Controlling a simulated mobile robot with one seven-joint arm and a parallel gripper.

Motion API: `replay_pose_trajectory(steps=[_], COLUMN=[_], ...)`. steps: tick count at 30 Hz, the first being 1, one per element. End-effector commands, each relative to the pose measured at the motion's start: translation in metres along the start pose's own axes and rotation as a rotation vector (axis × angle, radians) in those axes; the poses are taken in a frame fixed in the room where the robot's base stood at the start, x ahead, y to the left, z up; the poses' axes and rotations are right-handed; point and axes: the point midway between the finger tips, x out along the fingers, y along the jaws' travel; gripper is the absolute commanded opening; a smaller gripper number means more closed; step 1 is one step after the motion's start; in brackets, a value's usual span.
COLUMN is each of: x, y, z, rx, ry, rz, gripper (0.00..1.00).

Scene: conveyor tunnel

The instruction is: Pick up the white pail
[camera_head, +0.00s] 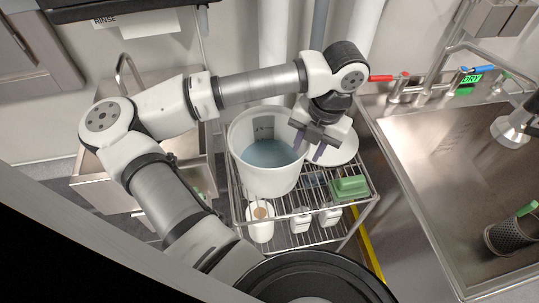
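The white pail (268,184) stands upright on the top shelf of a wire rack, in the middle of the view. It is open at the top and its inside looks bluish-grey. My gripper (308,147) is at the pail's right rim, pointing down. Its two dark purplish fingers are spread apart, one towards the pail's opening and one to the right of it. I cannot tell whether either finger touches the rim. The gripper and wrist hide part of the pail's right upper edge.
The wire rack (333,221) also holds a green block-like item (349,188), a round white item (343,148) behind it and white containers lower down. A steel sink (456,150) with red and blue tap handles is on the right. Pipes run up the wall behind.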

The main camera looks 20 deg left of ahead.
Motion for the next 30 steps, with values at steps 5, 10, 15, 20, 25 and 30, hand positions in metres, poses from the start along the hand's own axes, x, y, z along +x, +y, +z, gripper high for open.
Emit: replay_pose_trajectory(steps=[5, 10, 15, 20, 25, 30], x=[0.012, 0.037, 0.052, 0.054, 0.053, 0.053], y=[0.001, 0.002, 0.002, 0.002, 0.002, 0.002], z=[0.003, 0.008, 0.008, 0.009, 0.009, 0.009], rx=[0.001, 0.001, 0.001, 0.002, 0.002, 0.002], ry=[0.003, 0.003, 0.001, 0.0, 0.0, 0.0], rz=[-0.003, -0.004, -0.001, 0.0, 0.0, 0.0], gripper=[0.33, 0.33, 0.33, 0.33, 0.19, 0.0])
